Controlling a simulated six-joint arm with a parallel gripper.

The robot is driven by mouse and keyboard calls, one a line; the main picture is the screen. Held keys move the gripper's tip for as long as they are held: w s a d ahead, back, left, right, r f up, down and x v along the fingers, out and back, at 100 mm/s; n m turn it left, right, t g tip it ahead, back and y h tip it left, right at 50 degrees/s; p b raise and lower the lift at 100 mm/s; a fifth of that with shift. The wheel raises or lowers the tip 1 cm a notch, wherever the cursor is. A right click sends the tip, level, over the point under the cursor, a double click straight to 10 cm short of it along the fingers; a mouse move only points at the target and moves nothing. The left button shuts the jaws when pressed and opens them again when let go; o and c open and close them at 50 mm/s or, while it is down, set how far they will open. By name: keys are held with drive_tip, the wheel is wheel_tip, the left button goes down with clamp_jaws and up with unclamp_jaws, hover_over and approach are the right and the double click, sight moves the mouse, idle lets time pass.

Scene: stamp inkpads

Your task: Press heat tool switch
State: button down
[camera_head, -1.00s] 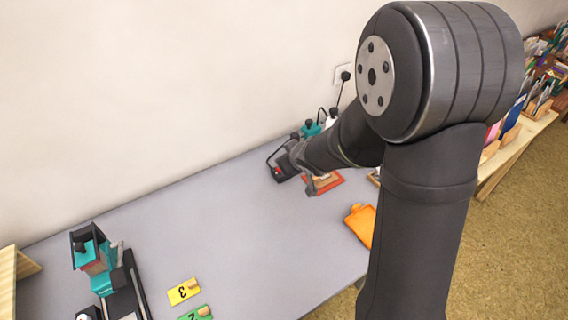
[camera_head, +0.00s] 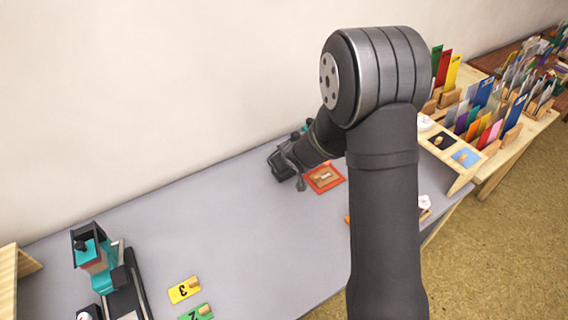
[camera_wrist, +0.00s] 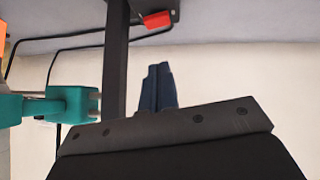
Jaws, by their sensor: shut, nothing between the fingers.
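The heat tool's red switch (camera_wrist: 155,22) shows at the top of the wrist view, beside a black upright bar (camera_wrist: 116,60). My gripper (camera_wrist: 158,72) is shut and empty, its dark fingertips just below the switch in the picture. I cannot tell whether they touch it. A teal part (camera_wrist: 72,103) of the heat tool is at the left, with black cables around it. In the head view my gripper (camera_head: 296,176) is at the back of the table by the dark tool base. The switch is hidden there, and only a bit of teal (camera_head: 308,125) shows behind my arm.
A red-orange framed tray (camera_head: 338,182) lies right beside my gripper. A teal and black press (camera_head: 97,252) stands at the left, near yellow (camera_head: 179,291) and green (camera_head: 194,312) number cards. Card racks (camera_head: 480,125) stand at the right. The middle of the table (camera_head: 215,210) is clear.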

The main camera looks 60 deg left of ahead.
drive_tip(key=f, duration=0.3)
drive_tip(key=w+a+f, duration=0.1)
drive_tip(key=shift+f, duration=0.35)
